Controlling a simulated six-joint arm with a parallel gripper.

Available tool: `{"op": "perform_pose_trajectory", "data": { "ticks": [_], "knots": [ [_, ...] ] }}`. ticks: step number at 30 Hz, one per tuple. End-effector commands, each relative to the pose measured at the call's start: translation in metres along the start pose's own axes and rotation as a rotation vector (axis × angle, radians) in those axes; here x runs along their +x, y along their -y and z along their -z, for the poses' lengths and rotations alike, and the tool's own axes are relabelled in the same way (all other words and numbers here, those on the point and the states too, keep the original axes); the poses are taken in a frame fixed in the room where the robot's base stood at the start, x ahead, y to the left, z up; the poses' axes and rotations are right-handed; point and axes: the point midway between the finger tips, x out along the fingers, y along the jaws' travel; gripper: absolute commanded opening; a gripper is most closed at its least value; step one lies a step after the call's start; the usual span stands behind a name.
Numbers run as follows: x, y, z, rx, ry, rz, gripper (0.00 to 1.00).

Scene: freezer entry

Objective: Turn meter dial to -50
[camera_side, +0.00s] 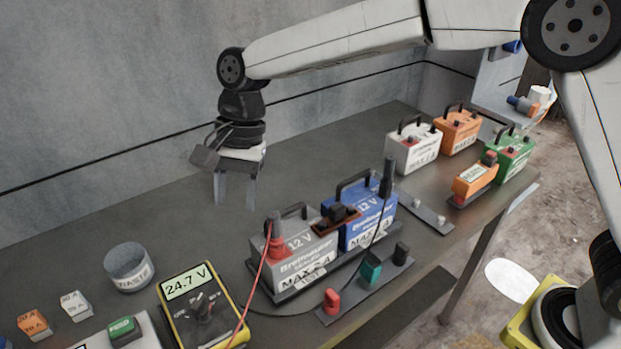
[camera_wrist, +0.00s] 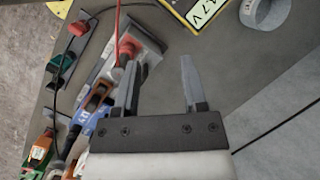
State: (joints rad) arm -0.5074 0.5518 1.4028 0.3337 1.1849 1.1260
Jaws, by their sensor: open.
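The yellow and black meter (camera_side: 203,306) lies on the table at the lower left of the side view. Its screen (camera_side: 188,281) reads 24.7 V. Its dark dial (camera_side: 203,312) sits below the screen, and I cannot read the dial's setting or a -50 mark. A corner of the meter (camera_wrist: 197,12) shows at the top of the wrist view, with the dial out of frame. My gripper (camera_side: 236,206) points down, open and empty, above the table behind the batteries and apart from the meter. Both fingers show in the wrist view (camera_wrist: 160,72).
A grey battery (camera_side: 300,265) and a blue battery (camera_side: 368,215) stand right of the meter, with red and black leads running from them. More batteries (camera_side: 412,150) stand at the far right. Table behind the batteries is clear.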

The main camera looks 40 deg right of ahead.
Motion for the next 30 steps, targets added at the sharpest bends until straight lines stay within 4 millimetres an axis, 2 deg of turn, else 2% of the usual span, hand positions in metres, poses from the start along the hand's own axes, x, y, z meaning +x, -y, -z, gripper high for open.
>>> {"op": "perform_pose_trajectory", "data": {
  "ticks": [1,6,15,24,30],
  "knots": [
    [0.008,0.01,-0.009,0.02,0.017,-0.011,0.54],
    [0.024,0.031,-0.032,0.09,0.059,-0.036,0.54],
    [0.042,0.05,-0.058,0.158,0.099,-0.068,0.54],
    [0.084,0.043,-0.044,0.159,0.099,-0.07,0.54],
    [0.089,0.043,-0.043,0.158,0.098,-0.067,0.54]
  ]
}}
